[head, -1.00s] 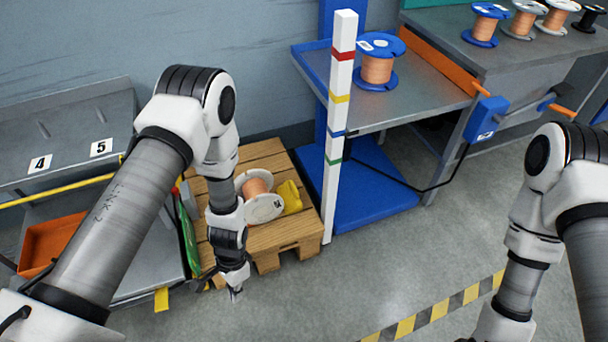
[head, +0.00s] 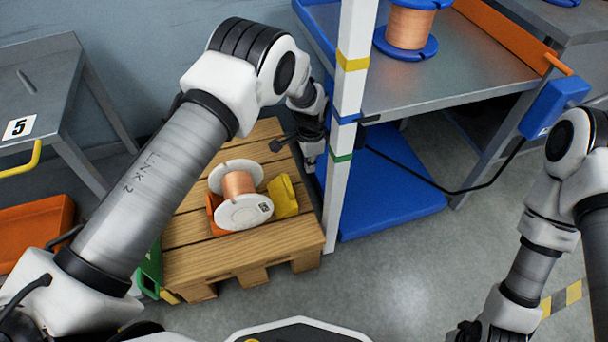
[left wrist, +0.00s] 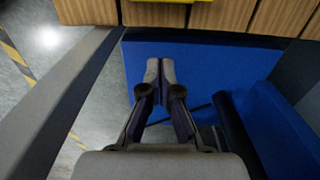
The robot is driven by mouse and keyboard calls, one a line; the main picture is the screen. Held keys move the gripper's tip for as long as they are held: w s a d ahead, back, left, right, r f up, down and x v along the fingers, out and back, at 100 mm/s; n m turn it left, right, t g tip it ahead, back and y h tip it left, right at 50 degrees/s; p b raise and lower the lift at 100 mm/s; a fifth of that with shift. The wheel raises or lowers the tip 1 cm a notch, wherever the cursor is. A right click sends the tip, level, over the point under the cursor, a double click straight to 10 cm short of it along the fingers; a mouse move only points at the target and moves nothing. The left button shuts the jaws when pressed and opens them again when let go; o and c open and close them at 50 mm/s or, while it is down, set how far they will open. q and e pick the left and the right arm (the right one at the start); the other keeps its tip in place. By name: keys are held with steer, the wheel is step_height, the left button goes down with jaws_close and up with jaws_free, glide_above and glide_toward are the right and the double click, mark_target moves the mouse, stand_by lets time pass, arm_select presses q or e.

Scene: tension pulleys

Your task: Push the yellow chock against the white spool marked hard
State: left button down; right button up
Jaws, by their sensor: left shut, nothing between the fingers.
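The white spool (head: 243,212) with copper-coloured wire lies on its side on the wooden pallet, a square code label on its near flange. The yellow chock (head: 285,196) sits on the pallet just right of the spool; I cannot tell whether they touch. My left gripper (head: 309,165) is beyond the chock to the right, by the pallet's right edge and the striped post. In the left wrist view its fingers (left wrist: 160,75) are shut and empty above the blue base, with a yellow edge (left wrist: 215,2) at the top. My right gripper is below the head view's edge.
The striped white post (head: 350,110) stands close right of my left gripper. The pallet (head: 195,265) has bare boards around the spool. An orange piece (head: 213,216) sits at the spool's left. A blue base (head: 390,195) lies under the grey table (head: 460,65).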

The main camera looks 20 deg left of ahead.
mark_target(279, 196)
arm_select(q)
steer(key=a+f+b, duration=0.1)
steer(key=f, duration=0.2)
steer(key=s+f+b, duration=0.1)
steer(key=f+b, duration=0.1)
steer(key=f, duration=0.1)
steer(key=a+f+b, duration=0.1)
steer(key=f+b, duration=0.1)
steer(key=shift+s+a+f, duration=0.3)
steer(key=shift+s+f, duration=0.1)
steer(key=shift+s+a+r, duration=0.1)
steer(key=shift+s+a, duration=0.15)
steer(key=shift+a, duration=0.15)
steer(key=shift+s+a+r, duration=0.1)
steer(key=shift+a+r, duration=0.05)
steer(key=s+a+p, duration=0.1)
steer(key=a+p, duration=0.1)
steer(key=s+a+p, duration=0.1)
steer(key=a+p, duration=0.1)
steer(key=shift+s+r+p, duration=0.1)
steer(key=shift+s+p, duration=0.3)
steer(key=shift+s+a+f, duration=0.1)
steer(key=shift+f, duration=0.15)
